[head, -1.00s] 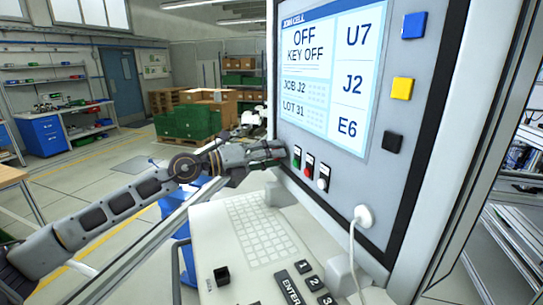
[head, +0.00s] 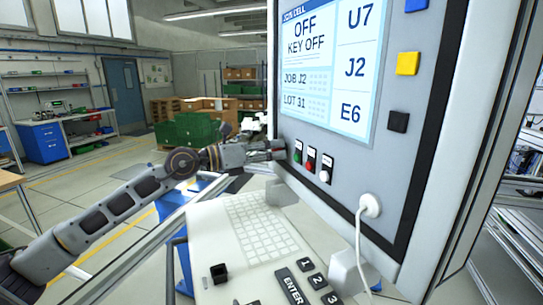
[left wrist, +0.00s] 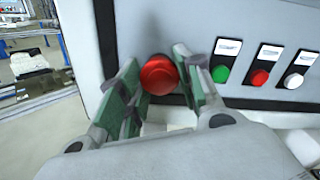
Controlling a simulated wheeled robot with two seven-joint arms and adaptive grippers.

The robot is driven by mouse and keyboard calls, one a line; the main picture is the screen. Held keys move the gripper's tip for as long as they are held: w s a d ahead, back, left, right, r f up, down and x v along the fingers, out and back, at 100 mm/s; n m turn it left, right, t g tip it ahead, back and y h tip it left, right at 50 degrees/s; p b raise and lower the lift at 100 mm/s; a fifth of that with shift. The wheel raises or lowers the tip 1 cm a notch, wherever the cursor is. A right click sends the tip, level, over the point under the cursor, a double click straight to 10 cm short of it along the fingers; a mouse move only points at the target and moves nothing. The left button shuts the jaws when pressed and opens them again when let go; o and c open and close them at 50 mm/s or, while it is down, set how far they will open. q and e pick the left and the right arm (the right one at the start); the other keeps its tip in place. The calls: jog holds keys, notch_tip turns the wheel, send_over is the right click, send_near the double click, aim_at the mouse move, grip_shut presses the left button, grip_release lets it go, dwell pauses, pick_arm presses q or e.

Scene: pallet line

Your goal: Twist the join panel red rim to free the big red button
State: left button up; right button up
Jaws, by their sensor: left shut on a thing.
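The big red button (left wrist: 158,75) with its red rim shows in the left wrist view, on the lower left of the grey join panel (left wrist: 240,92). My left gripper (left wrist: 160,88) has its green-padded fingers on either side of the button, shut on its rim. In the head view, my left gripper (head: 278,150) reaches the panel's left edge, and the button is mostly hidden there. The panel's screen (head: 325,70) reads OFF and KEY OFF. My right gripper is not in view.
Small green (left wrist: 220,73), red (left wrist: 260,77) and white (left wrist: 293,80) buttons sit close to the right of my left gripper. A keyboard shelf (head: 255,235) juts out below the panel. A white plug (head: 370,205) with a cable hangs from the panel's lower part.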

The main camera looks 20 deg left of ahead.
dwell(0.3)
pick_arm(q)
jog(key=o, duration=1.1)
jog(key=shift+c, duration=0.2)
jog(key=v, duration=0.7)
jog(key=shift+a, duration=0.3)
dwell(0.3)
jog(key=shift+v, duration=2.25)
dwell(0.5)
jog(key=shift+s+d, duration=0.1)
jog(key=shift+s, duration=0.05)
